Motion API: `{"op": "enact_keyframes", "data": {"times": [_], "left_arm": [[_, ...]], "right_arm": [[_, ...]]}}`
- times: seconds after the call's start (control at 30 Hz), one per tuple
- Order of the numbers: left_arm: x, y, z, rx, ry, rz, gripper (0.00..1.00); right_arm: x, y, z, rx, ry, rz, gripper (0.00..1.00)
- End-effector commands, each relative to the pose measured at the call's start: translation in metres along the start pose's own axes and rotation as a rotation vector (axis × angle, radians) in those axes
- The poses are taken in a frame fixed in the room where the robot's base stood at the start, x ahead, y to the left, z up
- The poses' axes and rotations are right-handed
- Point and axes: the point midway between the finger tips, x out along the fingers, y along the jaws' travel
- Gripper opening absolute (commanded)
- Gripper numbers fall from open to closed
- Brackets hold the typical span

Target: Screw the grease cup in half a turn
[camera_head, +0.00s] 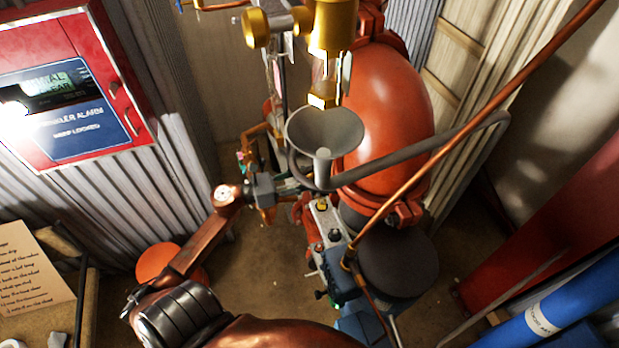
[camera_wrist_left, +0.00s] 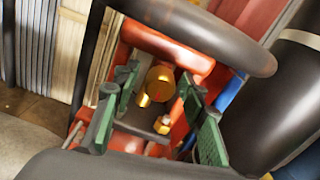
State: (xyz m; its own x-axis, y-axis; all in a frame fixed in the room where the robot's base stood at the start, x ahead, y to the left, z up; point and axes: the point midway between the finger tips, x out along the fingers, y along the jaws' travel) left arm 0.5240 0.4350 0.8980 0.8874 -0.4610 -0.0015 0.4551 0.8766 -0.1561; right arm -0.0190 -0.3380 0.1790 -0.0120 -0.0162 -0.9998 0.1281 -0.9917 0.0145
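The brass grease cup, as I take it, is the round gold cap (camera_wrist_left: 163,80) in the left wrist view, in front of a red housing. My left gripper (camera_wrist_left: 158,84) is open, with green-padded fingers on either side of the cap. A gap shows between the cap and the pads. In the head view, my left gripper (camera_head: 290,186) is beside the machine, below the grey funnel. I cannot make out the grease cup there. My right gripper is not in view.
A grey funnel (camera_head: 324,138) and a dark curved pipe (camera_head: 430,150) stand close to my left gripper. A large red dome (camera_head: 385,115) is behind them. A smaller brass fitting (camera_wrist_left: 162,125) sits below the cap. A red alarm box (camera_head: 75,85) hangs at left.

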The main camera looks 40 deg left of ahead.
Motion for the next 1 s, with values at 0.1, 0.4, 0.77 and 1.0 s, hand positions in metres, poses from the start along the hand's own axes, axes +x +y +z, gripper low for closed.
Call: {"op": "enact_keyframes", "data": {"times": [0.1,0.4,0.77,1.0], "left_arm": [[-0.001,0.000,0.001,0.000,-0.001,0.000,0.39],[-0.043,0.001,-0.001,-0.002,0.001,0.004,0.39],[-0.108,0.000,-0.001,-0.001,0.001,0.002,0.39],[-0.120,0.000,0.000,-0.001,0.000,0.000,0.39]], "right_arm": [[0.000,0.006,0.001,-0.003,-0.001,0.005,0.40],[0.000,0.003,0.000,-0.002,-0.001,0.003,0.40],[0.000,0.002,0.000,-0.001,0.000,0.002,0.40],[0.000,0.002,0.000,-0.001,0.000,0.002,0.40]]}}
